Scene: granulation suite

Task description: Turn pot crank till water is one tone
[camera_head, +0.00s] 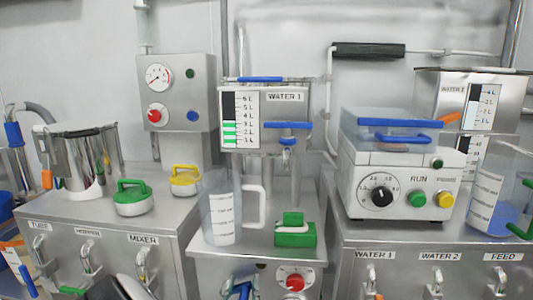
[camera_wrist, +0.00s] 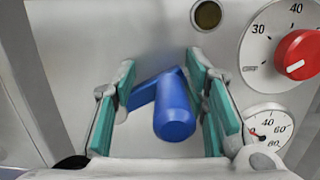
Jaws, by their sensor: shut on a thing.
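A blue crank handle (camera_wrist: 175,108) stands out from a grey metal front in the wrist view, with a blue arm running to its left. My gripper (camera_wrist: 165,105) has its green-padded fingers on either side of this handle and is shut on it. In the head view a blue handle (camera_head: 241,291) shows at the bottom, low on the front of the middle metal cabinet, beside a red knob (camera_head: 295,282). The red knob also shows at the right of the wrist view (camera_wrist: 299,55). The inside of the pot and its water are not visible in either view.
A round gauge (camera_wrist: 267,130) and a dark round window (camera_wrist: 207,14) sit close to my gripper. A clear jug (camera_head: 222,218) and a green block (camera_head: 295,235) stand on the middle cabinet. A jug with blue liquid (camera_head: 490,215) stands at right.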

